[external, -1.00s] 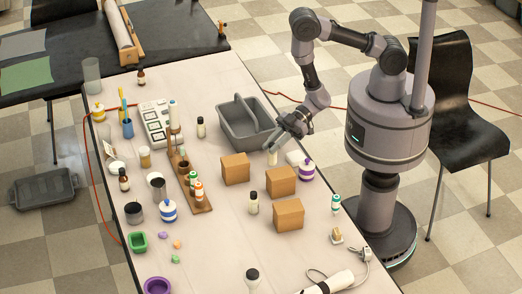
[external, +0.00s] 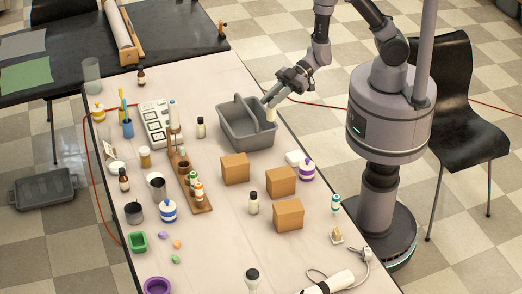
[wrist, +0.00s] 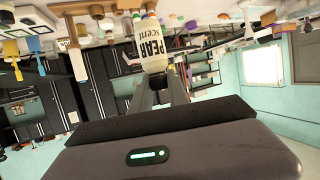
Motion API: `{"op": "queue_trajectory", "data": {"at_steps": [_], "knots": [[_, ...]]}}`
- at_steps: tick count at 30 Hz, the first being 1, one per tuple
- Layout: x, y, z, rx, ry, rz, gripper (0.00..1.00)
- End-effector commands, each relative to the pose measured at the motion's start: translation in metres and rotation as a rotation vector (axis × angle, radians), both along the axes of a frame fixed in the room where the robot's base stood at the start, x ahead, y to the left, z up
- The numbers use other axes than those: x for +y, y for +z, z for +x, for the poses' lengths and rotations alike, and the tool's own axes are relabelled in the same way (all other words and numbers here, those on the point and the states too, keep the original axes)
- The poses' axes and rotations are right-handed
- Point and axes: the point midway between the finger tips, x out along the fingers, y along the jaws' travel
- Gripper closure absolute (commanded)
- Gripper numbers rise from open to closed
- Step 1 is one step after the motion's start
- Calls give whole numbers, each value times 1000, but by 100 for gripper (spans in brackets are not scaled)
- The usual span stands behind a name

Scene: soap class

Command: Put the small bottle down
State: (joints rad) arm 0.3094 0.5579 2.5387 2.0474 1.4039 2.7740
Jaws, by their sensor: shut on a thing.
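The small bottle (external: 271,115) is pale with a dark cap. In the wrist view its label (wrist: 150,45) reads "PEAR scent". My gripper (external: 269,101) is shut on its cap end, and the fingers also show in the wrist view (wrist: 158,88). The bottle hangs roughly upright at the right side of the grey divided caddy (external: 246,135) in the external view. I cannot tell whether it is over the rim or inside the right compartment, or whether it touches.
Cardboard boxes (external: 235,169) stand in front of the caddy. A purple-and-white bottle (external: 306,170) and a white block (external: 294,157) are near the table's right edge. A wooden rack (external: 190,185) with bottles stands to the left. Bare table lies behind the caddy.

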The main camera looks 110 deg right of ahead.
Motion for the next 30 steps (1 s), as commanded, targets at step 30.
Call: {"op": "queue_trajectory", "data": {"at_steps": [30], "knots": [[-196, -41, -35, 3, -215, 5, 100]]}}
